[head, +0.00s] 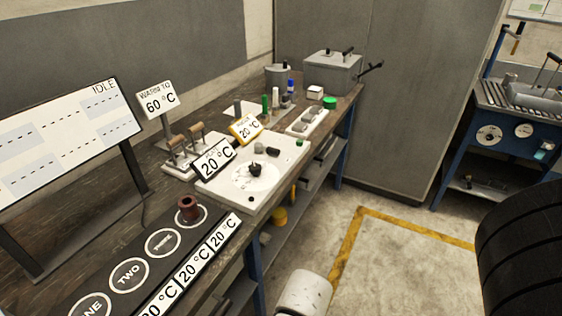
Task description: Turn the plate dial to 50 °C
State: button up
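The plate is a white flat box (283,180) on the workbench, in the middle of the head view. Its round dial face (243,183) has a small black knob (255,169). The dial's markings are too small to read. A display (213,159) at the plate's left edge reads 20 °C. A yellow-framed display (245,128) behind it also reads 20 °C. A sign (158,99) at the back reads "WARM TO 60 °C". My gripper is not in view.
A black strip (140,247) with ringed, labelled spots and 20 °C displays lies in front; a brown spool-like piece (188,208) stands on it. A screen (70,135) reading IDLE stands left. Small bottles and a grey box (332,75) stand behind.

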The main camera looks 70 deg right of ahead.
aim_at(255, 169)
jog(key=i+z, duration=0.1)
jog(key=z, duration=0.3)
jog(key=i+z, duration=0.1)
jog(key=z, duration=0.25)
jog(key=j+z, duration=0.15)
jog(key=z, duration=0.25)
jog(key=i+j+z, duration=0.1)
jog(key=z, duration=0.25)
